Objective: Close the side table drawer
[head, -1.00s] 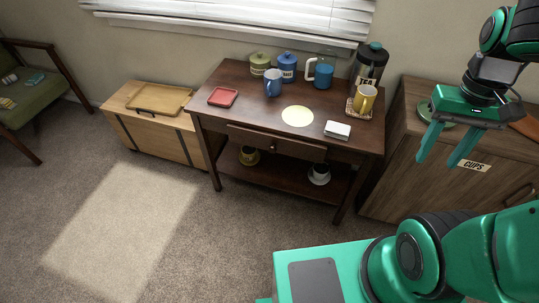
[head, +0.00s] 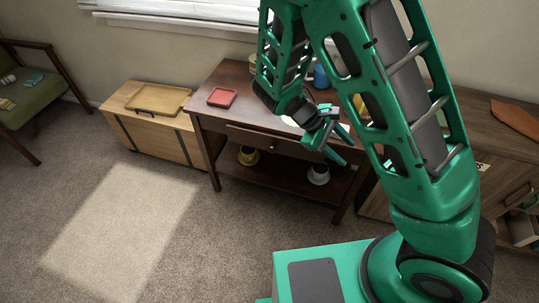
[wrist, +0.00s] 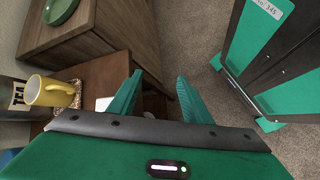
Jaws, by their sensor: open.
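The dark wood side table (head: 240,82) stands against the wall under the window. Its drawer (head: 262,141) has a small round knob and appears to stand slightly out from the table front; its right part is hidden behind my gripper and arm. My gripper (head: 341,147) is open and empty, in front of the table's right part, to the right of the knob. In the wrist view my gripper (wrist: 157,98) has its two fingers spread, with part of the table top (wrist: 105,76) beside the left finger. The drawer cannot be made out clearly there.
A yellow mug (wrist: 52,92) shows at the wrist view's left. A wooden chest (head: 150,132) stands left; the carpet in front is clear.

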